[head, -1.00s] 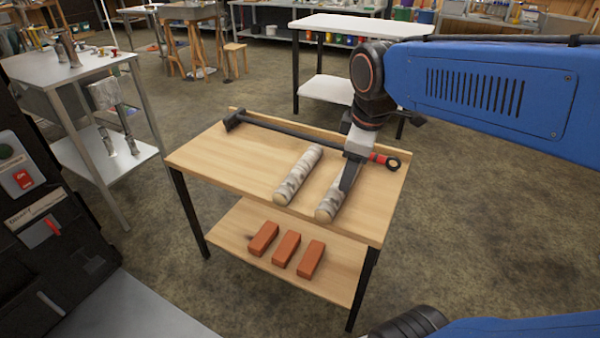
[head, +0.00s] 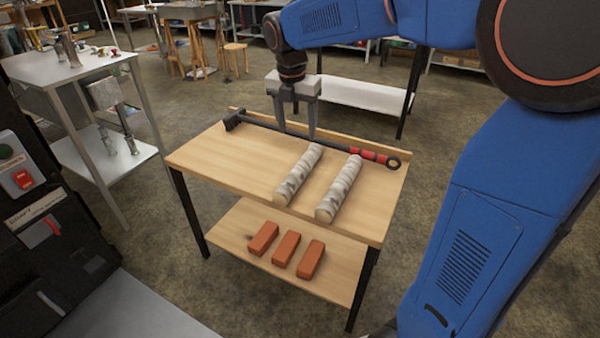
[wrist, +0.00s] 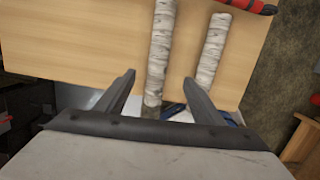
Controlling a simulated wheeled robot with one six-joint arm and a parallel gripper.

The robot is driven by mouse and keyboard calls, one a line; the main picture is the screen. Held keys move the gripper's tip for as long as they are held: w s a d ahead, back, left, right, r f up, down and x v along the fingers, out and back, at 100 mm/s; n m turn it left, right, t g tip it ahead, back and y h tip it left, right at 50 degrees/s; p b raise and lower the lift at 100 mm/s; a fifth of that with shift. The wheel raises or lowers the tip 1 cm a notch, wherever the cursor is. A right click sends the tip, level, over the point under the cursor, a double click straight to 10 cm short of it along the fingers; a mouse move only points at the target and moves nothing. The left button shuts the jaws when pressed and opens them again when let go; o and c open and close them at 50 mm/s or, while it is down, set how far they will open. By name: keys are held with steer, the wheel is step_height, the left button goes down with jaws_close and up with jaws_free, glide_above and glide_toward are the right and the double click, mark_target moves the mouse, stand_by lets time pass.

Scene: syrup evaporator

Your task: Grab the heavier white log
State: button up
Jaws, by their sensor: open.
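Two white birch logs lie side by side on the wooden table top (head: 220,155). The left log (head: 298,176) also shows in the wrist view (wrist: 160,50). The right log (head: 339,190) also shows in the wrist view (wrist: 213,50). They look much alike, and I cannot tell by sight which is heavier. My gripper (head: 297,136) is open and empty, fingers pointing down, above the far part of the table near the left log's far end. In the wrist view my gripper (wrist: 160,88) has the left log between its fingers in the picture, with the right log outside them.
A long black bar with a red grip (head: 330,145) lies along the table's back edge, beyond the logs. Several orange bricks (head: 286,249) lie on the lower shelf. A metal table (head: 75,65) stands left, a white one (head: 365,95) behind.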

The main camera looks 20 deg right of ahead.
mark_target(299, 165)
steer(key=f, duration=0.4)
steer(key=w+f, duration=0.1)
steer(key=f, duration=0.2)
steer(key=d+f, duration=0.1)
steer(key=f, duration=0.3)
steer(key=shift+w+d+f, duration=0.1)
steer(key=shift+w+f, duration=0.05)
steer(key=shift+f, duration=0.15)
steer(key=shift+w+d+f, duration=0.1)
steer(key=shift+w+f, duration=0.15)
steer(key=shift+f, duration=1)
steer(key=shift+w+f, duration=0.2)
steer(key=shift+f, duration=1.05)
steer(key=shift+c, duration=0.6)
jaws_close()
steer(key=shift+r, duration=0.1)
step_height(299, 165, up, 10)
steer(key=shift+f, duration=0.1)
